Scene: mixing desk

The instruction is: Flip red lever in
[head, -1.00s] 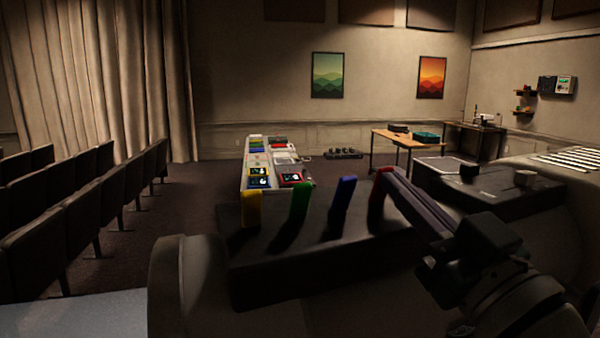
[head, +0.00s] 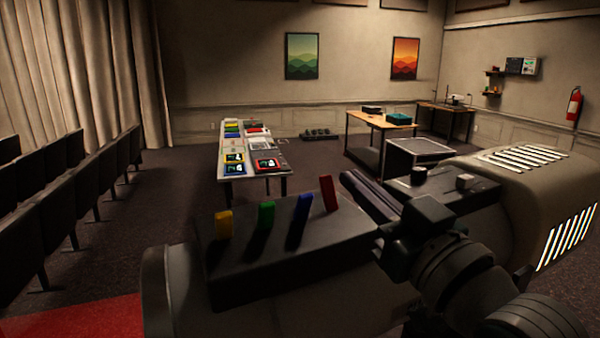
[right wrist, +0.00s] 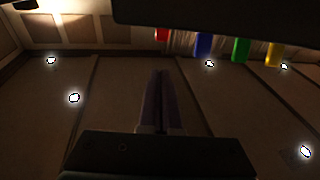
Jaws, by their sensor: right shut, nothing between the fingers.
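The red lever (head: 328,193) is at the right end of a row on a dark box (head: 285,262). Its top leans left, unlike the blue lever (head: 302,209). The green lever (head: 266,214) and yellow lever (head: 224,224) stand further left. My right gripper (head: 358,180) is shut and empty, just right of the red lever, with a small gap visible between them. The right wrist view shows the shut fingers (right wrist: 160,75) below the red lever's end (right wrist: 162,34), which is partly hidden by a dark edge. My left gripper is out of view.
A second dark panel with small knobs (head: 464,182) lies right of the gripper. A long white table (head: 285,170) with coloured devices stands behind the levers. Rows of dark seats (head: 60,200) are at the left. The floor between is clear.

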